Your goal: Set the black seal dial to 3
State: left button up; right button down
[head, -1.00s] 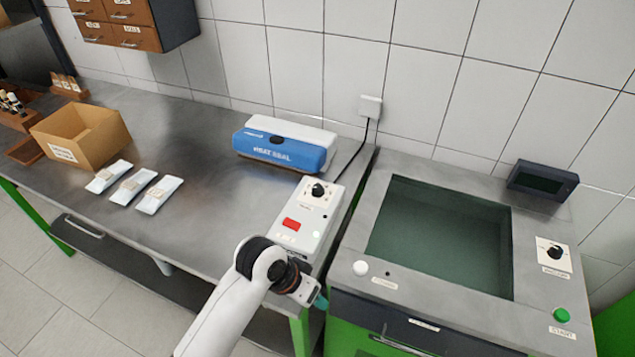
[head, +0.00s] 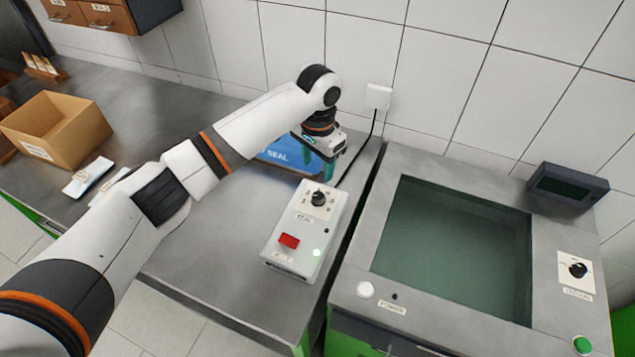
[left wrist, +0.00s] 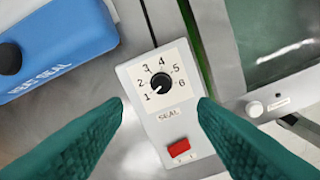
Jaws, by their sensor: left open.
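The black seal dial (head: 318,198) sits on a white plate on the light grey control box (head: 303,227), labelled SEAL. In the left wrist view the dial (left wrist: 161,83) is ringed by numbers 1 to 6, and its white mark appears to point at 1. My left gripper (head: 329,170) is above the bench, by the far end of the box. In the left wrist view its green fingers (left wrist: 161,103) are spread, empty, with the dial in line between and beyond the tips. My right gripper is not in view.
The blue heat sealer (head: 285,155) stands behind my left arm, partly hidden. The box has a red switch (head: 289,241) and a lit green lamp (head: 317,253). Right of it is the chamber machine with a VACUUM dial (head: 577,269). A cardboard box (head: 60,130) and packets are at left.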

aim_at(318, 195)
pick_arm(q)
jog(key=f, duration=0.1)
jog(key=s+f+p, duration=0.1)
jog(key=f, duration=0.1)
notch_tip(318, 195, down, 2)
jog(key=shift+w+d+f, duration=0.1)
jog(key=shift+w, duration=0.05)
jog(key=f, duration=0.2)
jog(key=f+p, duration=0.1)
jog(key=f, duration=0.1)
jog(key=shift+w, duration=0.35)
jog(key=shift+f, duration=0.2)
jog(key=shift+s+f, duration=0.1)
jog(key=shift+f, duration=0.1)
jog(key=shift+c, duration=1.4)
jog(key=c, duration=0.7)
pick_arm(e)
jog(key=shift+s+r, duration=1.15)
